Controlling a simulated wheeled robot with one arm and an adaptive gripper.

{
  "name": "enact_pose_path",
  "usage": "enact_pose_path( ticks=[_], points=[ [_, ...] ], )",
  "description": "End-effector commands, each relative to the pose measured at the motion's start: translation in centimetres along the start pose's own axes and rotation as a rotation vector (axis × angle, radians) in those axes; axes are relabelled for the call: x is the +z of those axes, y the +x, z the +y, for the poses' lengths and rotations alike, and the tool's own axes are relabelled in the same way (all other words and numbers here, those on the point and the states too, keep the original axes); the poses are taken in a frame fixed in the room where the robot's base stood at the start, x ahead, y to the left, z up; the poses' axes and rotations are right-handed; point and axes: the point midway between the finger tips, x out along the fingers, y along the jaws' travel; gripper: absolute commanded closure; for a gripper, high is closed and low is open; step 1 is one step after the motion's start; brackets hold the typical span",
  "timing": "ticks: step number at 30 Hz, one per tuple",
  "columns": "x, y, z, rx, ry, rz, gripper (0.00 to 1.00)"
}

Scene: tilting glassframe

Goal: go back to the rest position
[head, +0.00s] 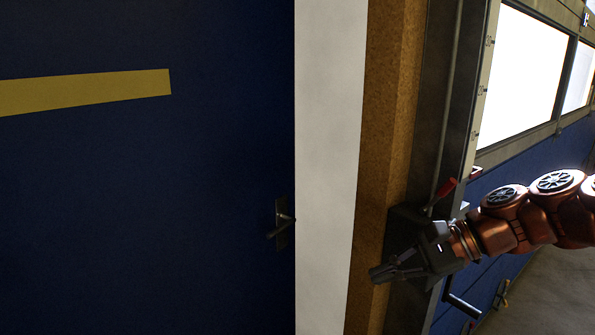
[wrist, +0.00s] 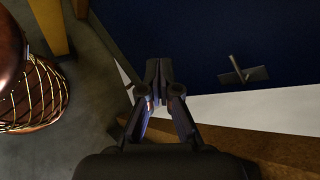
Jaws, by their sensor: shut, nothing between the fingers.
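My gripper (head: 382,273) is at the lower right of the head view, at the end of my copper-coloured arm, which reaches in from the right edge. Its fingers point left, in front of the brown wooden post. In the wrist view my gripper (wrist: 158,72) is shut and empty, its two fingertips together. The fingertips appear over the lower edge of the dark blue panel in that view. No object is held.
A dark blue door (head: 150,200) with a yellow stripe and a handle (head: 282,224) fills the left. A white strip (head: 328,150) and wooden post (head: 385,150) stand beside it. A red-handled lever (head: 446,188) and a metal window frame (head: 478,90) are close to my arm.

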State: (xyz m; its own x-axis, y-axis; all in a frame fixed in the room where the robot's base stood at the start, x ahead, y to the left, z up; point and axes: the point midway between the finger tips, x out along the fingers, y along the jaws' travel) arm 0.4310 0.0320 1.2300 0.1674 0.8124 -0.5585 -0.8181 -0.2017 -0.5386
Motion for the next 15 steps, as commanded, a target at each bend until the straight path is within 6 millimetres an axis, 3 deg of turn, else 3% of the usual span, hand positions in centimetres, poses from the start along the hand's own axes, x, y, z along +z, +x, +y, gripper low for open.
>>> enact_pose_path(
  ticks=[3,7,11,15],
  points=[
    [2.1,3.6,4.5,0.174,-0.162,0.055,1.00],
    [3.1,5.9,10.0,0.362,-0.337,0.109,1.00],
    [3.2,6.7,15.5,0.543,-0.504,0.154,1.00],
    [2.6,6.1,21.3,0.739,-0.669,0.186,1.00]
  ],
)
